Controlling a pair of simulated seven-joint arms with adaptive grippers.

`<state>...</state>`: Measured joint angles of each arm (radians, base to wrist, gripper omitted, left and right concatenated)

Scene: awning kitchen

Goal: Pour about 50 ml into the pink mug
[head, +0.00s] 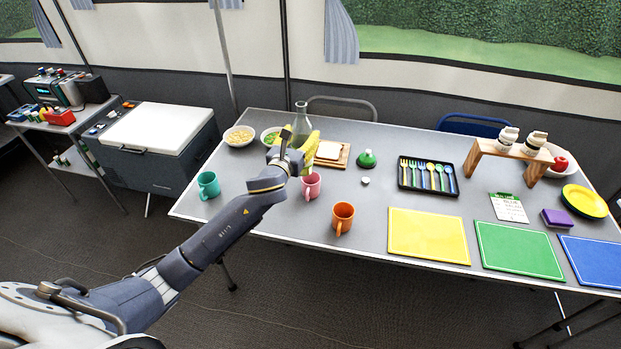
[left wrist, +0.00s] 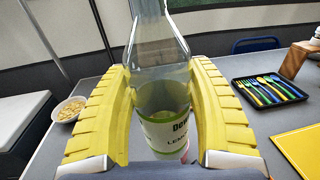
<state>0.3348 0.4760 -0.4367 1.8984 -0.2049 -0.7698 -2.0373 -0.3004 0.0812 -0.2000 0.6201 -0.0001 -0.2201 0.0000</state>
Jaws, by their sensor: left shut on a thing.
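The pink mug (head: 311,185) stands on the table, just right of my left gripper in the head view. My left gripper (head: 301,143) is shut around a clear glass bottle (head: 301,120), behind the mug. In the left wrist view the yellow fingers press on both sides of the bottle (left wrist: 160,60), which is upright and has a white and green label. I cannot tell whether the bottle touches the table. The teal mug (head: 208,184) and the orange mug (head: 343,216) stand to either side of the pink mug. My right gripper is in neither view.
Two bowls, one of them a white bowl (head: 239,136), stand at the back left. A wooden board (head: 345,163) with bread and a green-topped item (head: 367,159) lie right of the bottle. A cutlery tray (head: 428,190) and a yellow mat (head: 429,235) are further right.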

